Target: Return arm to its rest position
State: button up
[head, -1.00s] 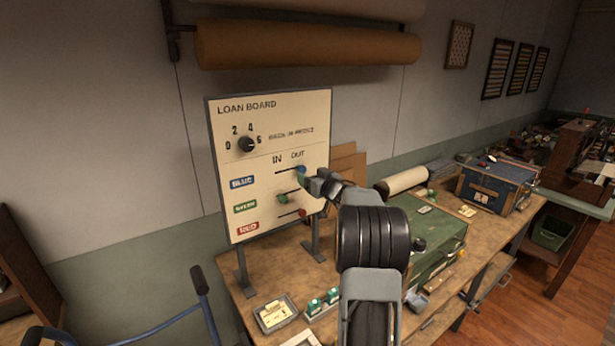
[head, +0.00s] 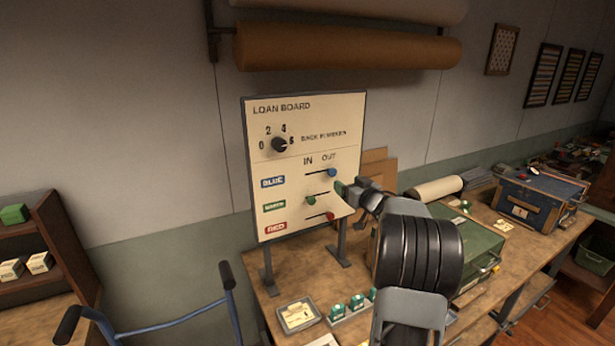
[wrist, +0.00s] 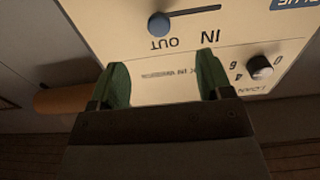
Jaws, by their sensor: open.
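My gripper (head: 347,190) is open and empty in front of the right edge of the loan board (head: 354,110), just below and right of the blue slider knob (head: 331,173). In the wrist view its two green fingertips (wrist: 163,72) stand apart with the board beyond, and the blue knob (wrist: 159,25) shows past them, clear of both fingers. The blue knob is at the OUT end of its slot. The green knob (head: 310,199) is towards the IN side, and the red knob (head: 330,216) is at the OUT end. The dial (head: 279,145) points near 6.
The workbench (head: 262,283) below holds a green case (head: 478,240), a blue box (head: 540,205) and a small tray (head: 298,315). A blue-framed cart handle (head: 228,280) stands at front left, near a shelf (head: 40,225). Paper rolls (head: 350,47) hang above the board.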

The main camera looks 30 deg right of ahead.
jog(key=s+d+f+m+g+h, duration=0.3)
jog(key=d+f+g+h, duration=0.2)
jog(key=f+h, duration=0.15)
jog(key=s+a+f+m+g, duration=0.1)
jog(key=s+a+f+g, duration=0.2)
jog(key=s+g, duration=0.15)
jog(key=s+a+n+g+y+b, duration=0.1)
jog(key=s+a+y, duration=0.1)
jog(key=s+a, duration=0.5)
jog(key=s+a+n+g+y+b, duration=0.1)
jog(key=s+a, duration=0.5)
jog(key=a, duration=0.8)
jog(key=s+a+f+n+g+y, duration=0.1)
jog(key=s+a+y, duration=0.2)
jog(key=s+a, duration=0.4)
jog(key=shift+s+a+n+g+b, duration=0.35)
jog(key=shift+a+n+b, duration=0.05)
jog(key=shift+a, duration=1.95)
jog(key=shift+f+y, duration=0.1)
jog(key=shift+y, duration=0.15)
